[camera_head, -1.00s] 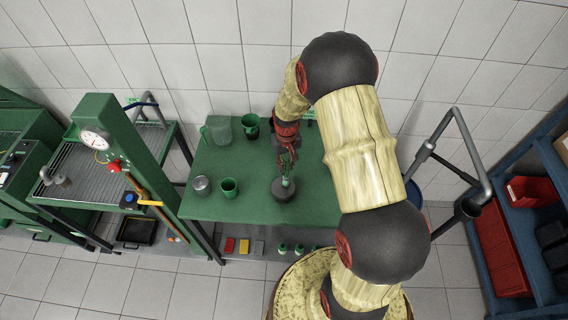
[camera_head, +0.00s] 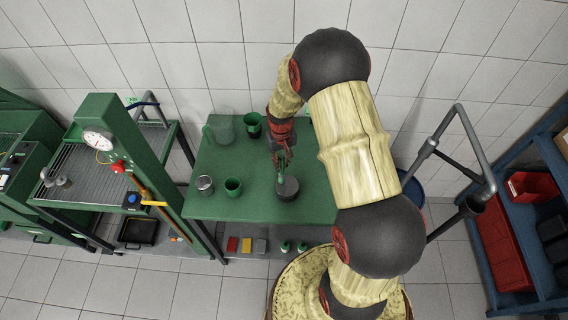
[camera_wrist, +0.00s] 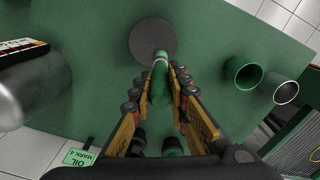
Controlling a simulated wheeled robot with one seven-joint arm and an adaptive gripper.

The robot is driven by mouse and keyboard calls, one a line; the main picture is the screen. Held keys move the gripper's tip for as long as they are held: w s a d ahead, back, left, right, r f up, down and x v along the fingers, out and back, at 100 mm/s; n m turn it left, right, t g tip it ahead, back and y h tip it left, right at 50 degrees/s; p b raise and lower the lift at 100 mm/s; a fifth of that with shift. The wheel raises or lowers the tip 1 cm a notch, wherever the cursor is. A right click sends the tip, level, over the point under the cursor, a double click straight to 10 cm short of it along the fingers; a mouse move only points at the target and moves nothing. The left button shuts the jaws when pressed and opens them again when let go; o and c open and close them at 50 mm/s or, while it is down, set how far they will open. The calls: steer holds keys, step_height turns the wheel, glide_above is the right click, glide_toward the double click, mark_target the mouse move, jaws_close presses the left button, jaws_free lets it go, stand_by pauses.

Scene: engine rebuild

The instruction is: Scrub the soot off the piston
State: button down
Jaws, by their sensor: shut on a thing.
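The piston (camera_head: 288,189) stands on the green bench top, a dark grey round thing. Its dark round top (camera_wrist: 153,41) shows in the wrist view. My gripper (camera_head: 282,160) is above the piston, a little to its far side. In the wrist view my gripper (camera_wrist: 161,97) has its fingers closed around a slim tool with a green handle (camera_wrist: 158,91) and a pale band near its far end. The tool reaches down to the left part of the piston in the head view. Its tip is hidden, so I cannot tell whether it touches.
A green cup (camera_head: 233,187) and a metal cup (camera_head: 205,185) stand left of the piston. A clear jug (camera_head: 221,131) and a dark green cup (camera_head: 251,126) stand at the back. The bench top (camera_head: 260,207) has free room between them. Bottles and colored blocks sit below its front edge.

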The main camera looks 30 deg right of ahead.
steer(key=shift+w+a, duration=0.25)
steer(key=shift+w+a+r, duration=0.2)
steer(key=shift+w, duration=0.05)
steer(key=r, duration=0.1)
steer(key=r+p, duration=0.1)
steer(key=r, duration=0.1)
steer(key=shift+s+d+r+p, duration=0.15)
steer(key=shift+s+p, duration=0.05)
steer(key=shift+p, duration=0.1)
steer(key=shift+w+r+p, duration=0.15)
steer(key=shift+r+p, duration=1)
steer(key=shift+r, duration=1.05)
